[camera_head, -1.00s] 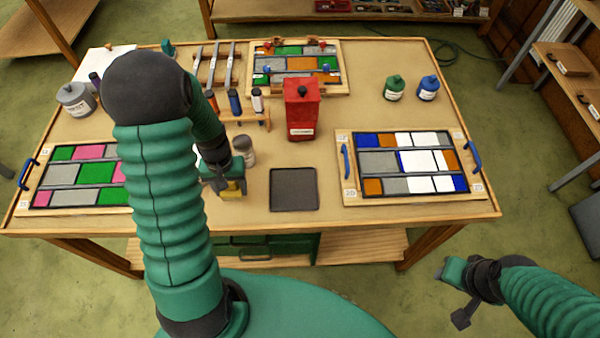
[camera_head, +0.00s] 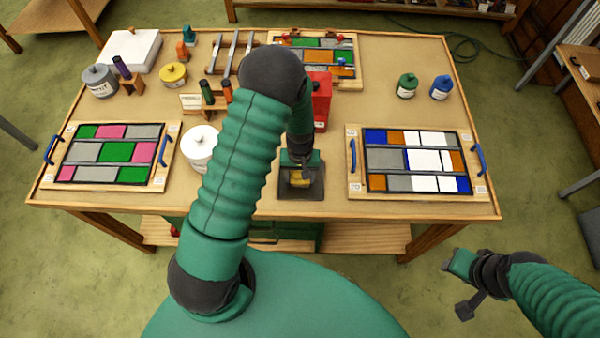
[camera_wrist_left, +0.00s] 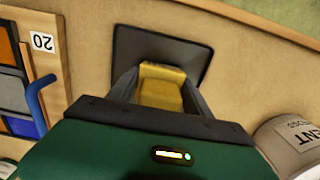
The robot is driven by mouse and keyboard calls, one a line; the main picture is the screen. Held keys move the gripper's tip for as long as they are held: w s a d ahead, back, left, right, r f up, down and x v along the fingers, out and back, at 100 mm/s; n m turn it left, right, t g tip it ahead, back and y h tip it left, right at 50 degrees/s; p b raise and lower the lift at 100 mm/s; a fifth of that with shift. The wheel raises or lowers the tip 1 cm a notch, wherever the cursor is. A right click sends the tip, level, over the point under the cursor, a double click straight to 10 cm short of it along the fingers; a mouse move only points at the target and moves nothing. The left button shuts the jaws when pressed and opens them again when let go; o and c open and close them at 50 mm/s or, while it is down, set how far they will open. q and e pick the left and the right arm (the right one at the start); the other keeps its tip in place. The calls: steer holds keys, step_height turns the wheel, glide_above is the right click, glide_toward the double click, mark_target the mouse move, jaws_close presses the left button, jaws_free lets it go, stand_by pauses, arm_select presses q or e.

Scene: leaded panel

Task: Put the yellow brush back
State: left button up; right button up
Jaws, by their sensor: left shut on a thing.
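My left gripper (camera_head: 299,178) is shut on the yellow brush (camera_wrist_left: 161,86), whose yellow block shows between the two fingers in the left wrist view. In the head view a bit of the brush (camera_head: 301,181) shows below the gripper, over the dark square tray (camera_head: 317,187). The tray (camera_wrist_left: 197,53) lies behind the brush in the wrist view. I cannot tell whether the brush touches it. The brush's lower part is hidden. My right gripper (camera_head: 460,285) hangs off the table's front right, away from everything; its jaw opening is unclear.
A red box (camera_head: 321,100) stands behind the tray, partly hidden by my arm. A panel with blue and white panes (camera_head: 415,160) lies right, a pink and green one (camera_head: 112,153) left. A white pot (camera_head: 199,148) stands left of my arm. Upright handles (camera_head: 208,92) stand farther back.

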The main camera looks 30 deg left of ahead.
arm_select(q)
steer(key=shift+d, duration=0.1)
steer(key=shift+f, duration=0.15)
steer(key=o, duration=1.5)
steer(key=shift+w, duration=0.1)
steer(key=shift+c, duration=0.2)
